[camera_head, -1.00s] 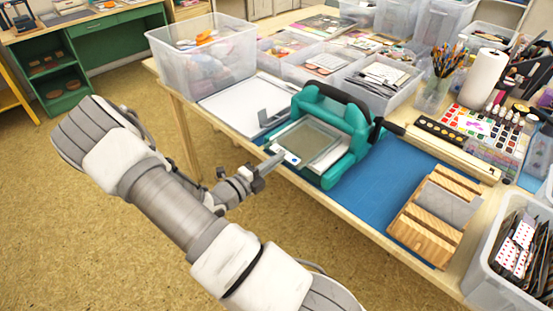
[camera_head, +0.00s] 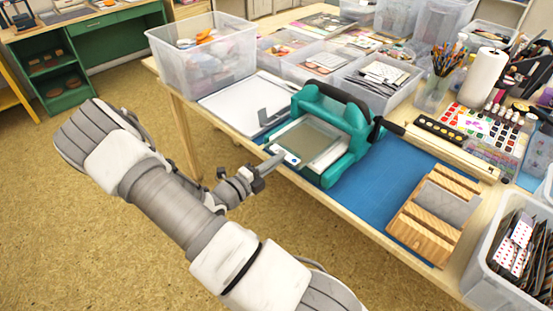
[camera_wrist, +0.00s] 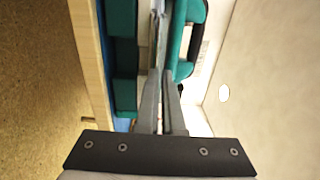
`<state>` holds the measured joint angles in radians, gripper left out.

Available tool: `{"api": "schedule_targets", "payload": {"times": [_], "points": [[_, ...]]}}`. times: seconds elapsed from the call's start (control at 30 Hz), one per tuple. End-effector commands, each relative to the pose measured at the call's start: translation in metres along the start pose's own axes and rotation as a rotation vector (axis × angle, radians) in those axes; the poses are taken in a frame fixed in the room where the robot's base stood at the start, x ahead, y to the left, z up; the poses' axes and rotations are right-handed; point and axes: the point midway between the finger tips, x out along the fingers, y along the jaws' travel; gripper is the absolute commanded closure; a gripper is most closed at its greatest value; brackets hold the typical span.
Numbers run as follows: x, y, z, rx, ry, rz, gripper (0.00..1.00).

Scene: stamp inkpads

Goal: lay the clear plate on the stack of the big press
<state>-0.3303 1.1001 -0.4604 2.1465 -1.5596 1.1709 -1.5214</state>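The big press (camera_head: 345,172) is teal with a dark handle on top and stands on a blue mat at the table's front edge. The clear plate (camera_head: 312,138) looks greyish and see-through. It lies about level over the white stack (camera_head: 335,155) in the mouth of the press; I cannot tell whether it touches the stack. My gripper (camera_head: 278,160) reaches in from the left at the plate's near left edge. In the wrist view my fingers (camera_wrist: 161,95) are close together around the thin plate, seen edge-on. The press (camera_wrist: 123,60) shows on both sides there.
A wooden rack (camera_head: 428,228) with a grey slab stands right of the press on the blue mat (camera_head: 375,195). A white sheet with a grey corner piece (camera_head: 268,118) lies behind left. Clear bins (camera_head: 205,55) line the back. The press's side lever (camera_head: 392,127) sticks out rightward.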

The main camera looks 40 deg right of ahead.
Motion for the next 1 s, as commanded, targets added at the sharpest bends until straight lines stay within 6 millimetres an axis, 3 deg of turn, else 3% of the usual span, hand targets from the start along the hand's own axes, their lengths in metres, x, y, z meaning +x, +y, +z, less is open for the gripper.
{"api": "schedule_targets", "payload": {"times": [0.47, 0.7, 1.0], "points": [[0.0, 0.0034, 0.0, 0.001, 0.0, 0.0, 1.0], [0.0, 0.0035, -0.0001, 0.001, 0.0, 0.0, 0.61], [-0.0011, 0.0036, 0.0001, 0.0, 0.0, 0.001, 0.61]]}}
